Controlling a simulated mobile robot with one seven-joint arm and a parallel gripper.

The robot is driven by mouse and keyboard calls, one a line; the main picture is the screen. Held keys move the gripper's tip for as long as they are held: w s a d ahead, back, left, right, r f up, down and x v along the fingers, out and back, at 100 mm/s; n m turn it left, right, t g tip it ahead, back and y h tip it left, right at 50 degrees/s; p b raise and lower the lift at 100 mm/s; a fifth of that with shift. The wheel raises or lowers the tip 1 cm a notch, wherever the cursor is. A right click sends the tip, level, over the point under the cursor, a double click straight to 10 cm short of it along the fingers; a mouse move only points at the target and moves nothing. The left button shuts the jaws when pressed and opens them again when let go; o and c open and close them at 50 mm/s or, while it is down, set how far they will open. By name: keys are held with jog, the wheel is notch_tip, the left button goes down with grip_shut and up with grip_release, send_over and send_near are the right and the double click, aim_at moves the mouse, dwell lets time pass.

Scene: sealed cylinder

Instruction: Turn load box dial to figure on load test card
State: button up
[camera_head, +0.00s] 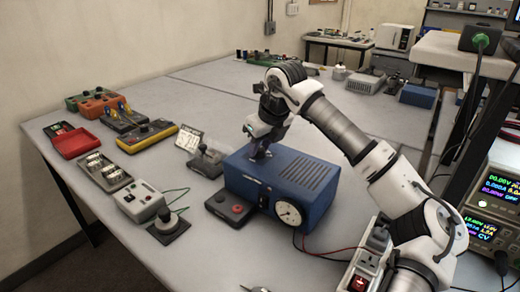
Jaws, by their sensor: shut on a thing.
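The blue load box (310,172) stands on the table with vent slots on its top and a round white gauge (288,214) on its front. My gripper (259,153) points down at the left part of the box's top. It is shut on what appears to be the load box dial, which the fingers hide. The dial's setting cannot be read. A small white card (189,138) with dark marks, probably the load test card, stands behind and left of the box; its figure is too small to read.
A dark box with a red button (230,207) sits against the box's front left. A power supply (490,205) stands right.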

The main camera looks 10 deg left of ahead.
jog(key=n+g, duration=0.1)
jog(key=n, duration=0.2)
jog(key=n+g+p, duration=0.1)
jog(key=n, duration=0.2)
jog(key=shift+w+r+n+y, duration=0.2)
jog(key=shift+n+y, duration=0.1)
jog(key=shift+y, duration=0.1)
jog(key=n+g+p, duration=0.2)
jog(key=n, duration=0.2)
jog(key=shift+w+f+n+g+h+p, duration=0.15)
jog(key=shift+n+g+h+p, duration=0.25)
jog(key=shift+n, duration=0.6)
jog(key=o, duration=1)
jog(key=shift+c, duration=0.2)
jog(key=b+v, duration=0.1)
jog(key=v, duration=1.2)
jog(key=shift+d+r, duration=0.25)
jog(key=shift+r, duration=0.05)
